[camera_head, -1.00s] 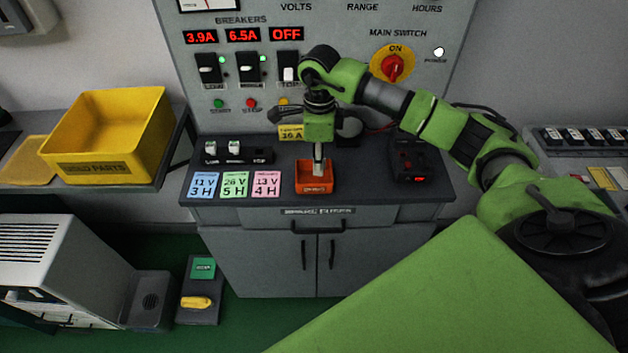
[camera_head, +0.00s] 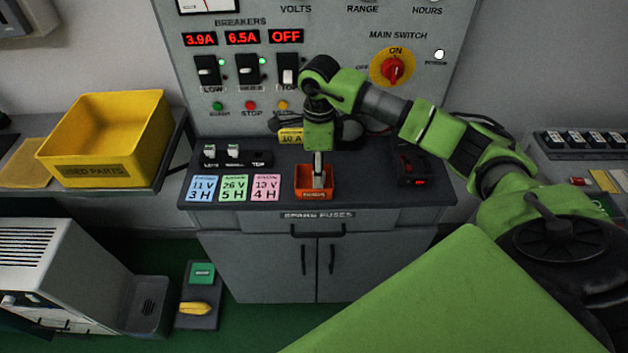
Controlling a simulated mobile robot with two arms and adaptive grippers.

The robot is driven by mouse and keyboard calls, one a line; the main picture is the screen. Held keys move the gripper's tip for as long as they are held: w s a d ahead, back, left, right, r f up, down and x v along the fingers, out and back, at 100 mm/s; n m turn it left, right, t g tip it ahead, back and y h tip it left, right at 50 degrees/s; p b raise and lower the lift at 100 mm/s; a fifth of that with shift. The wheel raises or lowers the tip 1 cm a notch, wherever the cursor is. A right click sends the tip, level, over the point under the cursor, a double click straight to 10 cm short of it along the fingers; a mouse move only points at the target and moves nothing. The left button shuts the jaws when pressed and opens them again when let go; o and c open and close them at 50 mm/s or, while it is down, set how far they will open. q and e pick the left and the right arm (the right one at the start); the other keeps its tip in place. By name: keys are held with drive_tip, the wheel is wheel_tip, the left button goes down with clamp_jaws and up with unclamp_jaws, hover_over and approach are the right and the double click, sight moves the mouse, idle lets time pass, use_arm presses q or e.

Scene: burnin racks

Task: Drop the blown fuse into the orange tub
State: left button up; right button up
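The small orange tub (camera_head: 314,195) stands on the dark bench top, in front of the panel. My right arm reaches in from the right, and my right gripper (camera_head: 319,182) points straight down with its tip inside the tub's opening. The pale grey fingers look close together, but they are too small to tell open from shut. I cannot make out the blown fuse; it may be hidden by the fingers or the tub's wall. My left gripper is not in view.
Blue, green and pink cards (camera_head: 234,188) lie left of the tub. A three-slot fuse holder (camera_head: 238,157) sits behind them. A dark device (camera_head: 412,168) stands to the right. A yellow used-parts bin (camera_head: 105,135) is at far left. Breakers line the panel above.

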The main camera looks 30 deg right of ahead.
wheel_tip(320, 180, up, 12)
idle(0.4)
drive_tip(key=shift+f, duration=0.15)
